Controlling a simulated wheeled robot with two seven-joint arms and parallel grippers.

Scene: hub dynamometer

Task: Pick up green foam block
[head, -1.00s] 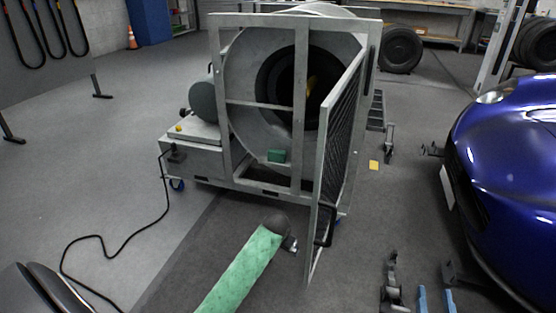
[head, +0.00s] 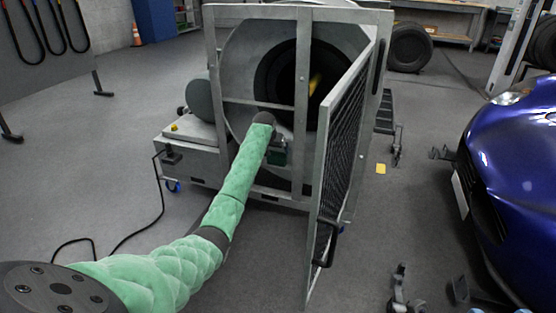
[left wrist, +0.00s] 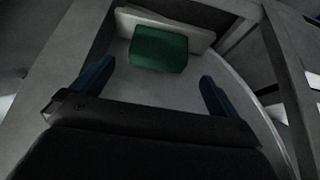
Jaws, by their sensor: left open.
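The green foam block (left wrist: 158,49) rests on a pale surface inside the metal frame of the dynamometer, against a light ledge. In the head view the block (head: 277,157) is partly hidden behind my left gripper. My left gripper (left wrist: 155,85) is open, its two dark blue fingers apart, and the block lies ahead of them, a little beyond the tips. Nothing is between the fingers. In the head view the left gripper (head: 278,143) is at the front of the frame, at the end of my green-sleeved arm. My right gripper is not in view.
The mesh door (head: 342,150) of the dynamometer (head: 209,90) stands open to the right of my left arm. A frame post (head: 301,100) rises close beside the gripper. A black cable (head: 130,235) lies on the floor at left. A blue car (head: 520,180) stands at right.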

